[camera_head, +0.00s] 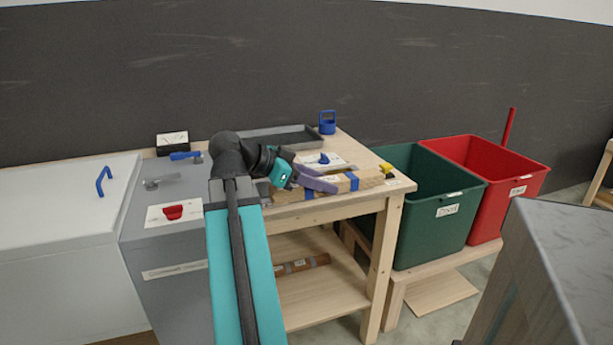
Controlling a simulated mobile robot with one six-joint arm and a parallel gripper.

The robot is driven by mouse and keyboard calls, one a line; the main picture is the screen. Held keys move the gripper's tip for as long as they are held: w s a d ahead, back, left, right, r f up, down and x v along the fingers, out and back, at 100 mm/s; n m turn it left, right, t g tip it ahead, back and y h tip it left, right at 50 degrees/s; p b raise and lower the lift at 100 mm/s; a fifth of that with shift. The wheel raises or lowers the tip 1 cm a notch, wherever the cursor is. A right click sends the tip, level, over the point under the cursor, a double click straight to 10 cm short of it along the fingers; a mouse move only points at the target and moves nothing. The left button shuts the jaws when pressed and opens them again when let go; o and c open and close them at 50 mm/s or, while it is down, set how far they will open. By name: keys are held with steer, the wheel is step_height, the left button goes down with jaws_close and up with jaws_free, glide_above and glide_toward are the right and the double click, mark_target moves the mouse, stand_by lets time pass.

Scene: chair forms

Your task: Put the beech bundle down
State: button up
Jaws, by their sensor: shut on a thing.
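The beech bundle (365,178) is a pale wooden bar with blue bands and a white label at its right end. It lies level along the front edge of the wooden table's top (385,203). My gripper (322,184), with purple fingers, reaches it from the left and is shut on it near its middle. The fingers hide part of the bundle. From this view I cannot tell whether the bundle rests on the tabletop or hangs just above it.
A dark tray (266,138), a blue holder (327,122) and a yellow item (386,168) are on the table. A brown bundle (301,265) lies on the lower shelf. Green (425,230) and red (510,195) bins stand right. A grey cabinet (165,295) and white chest (65,265) stand left.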

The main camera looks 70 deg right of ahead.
steer(key=shift+w+d+r+p, duration=0.1)
steer(key=shift+w+d+p, duration=0.3)
steer(key=shift+p, duration=1.85)
steer(key=shift+w+d+r+p, duration=0.15)
steer(key=shift+d+p, duration=0.35)
steer(key=shift+p, duration=1.75)
steer(key=p, duration=0.6)
steer(key=shift+w+d+f, duration=0.1)
steer(key=shift+w+d, duration=0.05)
steer(key=shift+d, duration=0.05)
steer(key=p, duration=0.4)
steer(key=shift+f, duration=0.1)
steer(key=w+d+p, duration=0.1)
steer(key=w+d, duration=0.1)
steer(key=d, duration=0.1)
steer(key=w+d+f+p, duration=0.1)
steer(key=w+d+p, duration=0.1)
steer(key=w+d, duration=0.1)
steer(key=w+d+p, duration=0.1)
steer(key=w+d, duration=0.1)
steer(key=d, duration=0.2)
steer(key=shift+w+d+f+p, duration=0.25)
steer(key=shift+w+d+p, duration=0.1)
steer(key=shift+f, duration=0.1)
steer(key=shift+f+p, duration=0.75)
steer(key=shift+f, duration=0.95)
steer(key=shift+f, duration=0.1)
steer(key=o, duration=1.3)
